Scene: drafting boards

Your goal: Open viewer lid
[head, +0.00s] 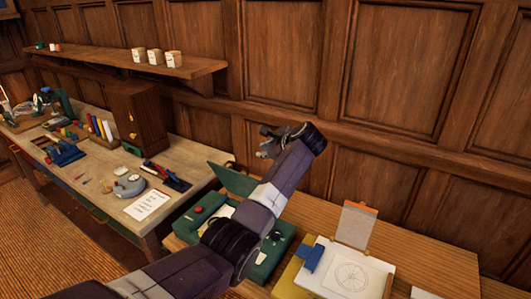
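My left gripper (264,142) is raised in front of the wall panelling, its fingers pointing left and looking apart, with nothing seen between them. My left arm crosses over a green case (262,268) and hides part of it. A green panel (232,180) stands tilted up at the back of this case. To its right is a white board (315,279) with a wheel drawing. A clear panel with an orange edge (357,225) stands raised behind the drawing. I cannot tell for certain which of these panels is the viewer lid. My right gripper is out of view.
A blue block (313,258) sits at the board's left edge. On the left, a long workbench (103,187) holds tools, a wooden cabinet (138,122) and a written sheet (147,204). A wall shelf (110,63) carries small boxes. Bare wooden tabletop (430,262) shows at right.

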